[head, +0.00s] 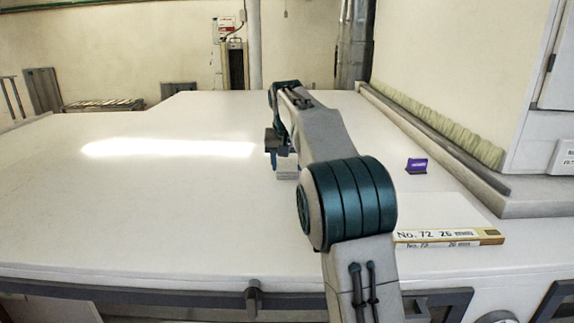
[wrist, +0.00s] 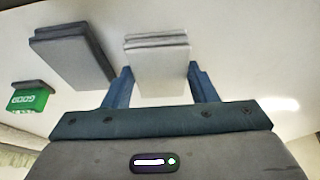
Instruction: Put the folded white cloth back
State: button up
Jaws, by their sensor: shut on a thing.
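The folded white cloth (wrist: 157,68) is a layered, pale rectangular stack between the two blue fingers of my gripper (wrist: 160,86) in the wrist view. My gripper is shut on it. In the head view, my gripper (head: 281,158) is over the middle of the white table top, with the pale cloth (head: 287,174) just beneath it, partly hidden by my arm. I cannot tell whether the cloth touches the surface.
In the wrist view, a grey block with a dark side (wrist: 72,55) and a green block marked GOOD (wrist: 30,98) lie left of the cloth. In the head view, a purple block (head: 416,165) and a labelled flat board (head: 450,238) are right of my arm. The left table (head: 130,205) is clear.

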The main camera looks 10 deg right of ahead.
jog(key=shift+f, duration=0.4)
jog(key=o, duration=0.9)
jog(key=shift+f, duration=0.15)
jog(key=shift+r, duration=0.25)
jog(key=v, duration=1.2)
jog(key=shift+f, duration=0.1)
